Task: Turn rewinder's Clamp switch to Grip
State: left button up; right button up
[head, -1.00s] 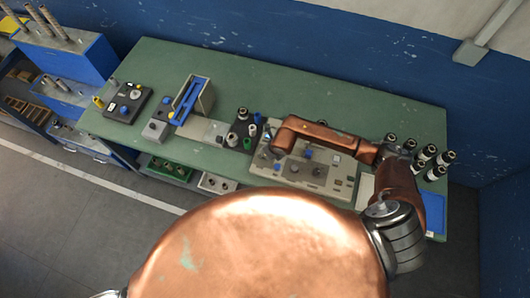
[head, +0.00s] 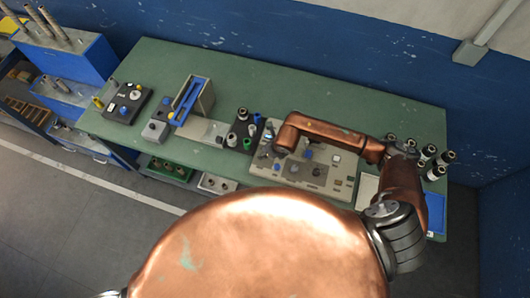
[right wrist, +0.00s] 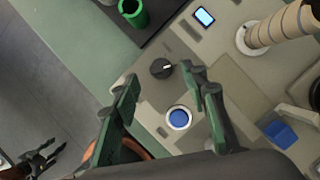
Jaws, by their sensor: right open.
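The grey-beige machine panel (head: 345,186) lies on the green bench, partly under my right arm. In the right wrist view, a black rotary knob (right wrist: 162,68) with a white pointer mark sits near the panel's edge. Its label is not readable, so I cannot confirm it is the Clamp switch. My right gripper (right wrist: 160,76) is open and empty, its fingertips on either side of the knob in the picture; contact cannot be told. A blue round button (right wrist: 179,118) shows between the fingers. My left gripper (right wrist: 43,158) appears at the lower left, away from the panel, its jaws unclear.
A lit blue display (right wrist: 204,16), a beige ribbed roll post (right wrist: 280,28) and a blue block (right wrist: 279,133) stand right of the knob. A green cup (right wrist: 133,12) is on a dark tray. Black-and-white spools (head: 440,160) stand at the bench's right end. The back of the green bench (head: 300,95) is clear.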

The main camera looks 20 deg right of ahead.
jog(key=v, duration=0.8)
jog(key=shift+r, duration=0.2)
